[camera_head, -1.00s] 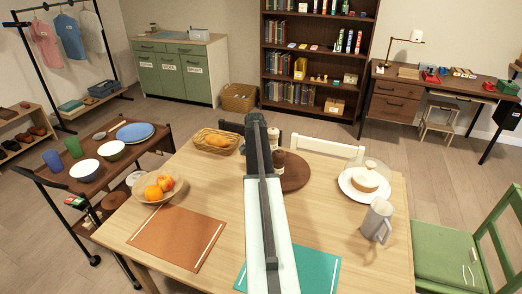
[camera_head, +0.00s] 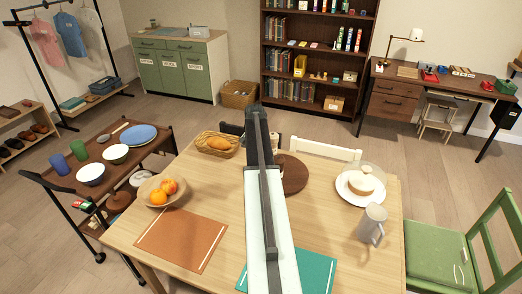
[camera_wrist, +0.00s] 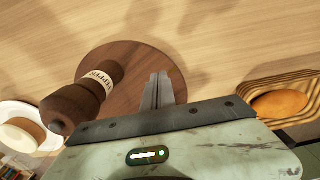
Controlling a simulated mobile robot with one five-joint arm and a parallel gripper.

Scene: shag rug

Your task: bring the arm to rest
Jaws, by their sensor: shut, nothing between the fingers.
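My arm (camera_head: 265,205) reaches up the middle of the head view, above the wooden table (camera_head: 215,205). My gripper (camera_wrist: 160,90) shows in the wrist view with its two fingers together and nothing between them. In that view the fingers stand over a round dark wooden board (camera_wrist: 125,62), beside a brown pepper mill (camera_wrist: 75,103). I cannot tell the gap between fingers and board. In the head view the arm hides the fingers and part of the board (camera_head: 294,175).
A cart (camera_head: 60,180) stands left, a green chair (camera_head: 435,255) right.

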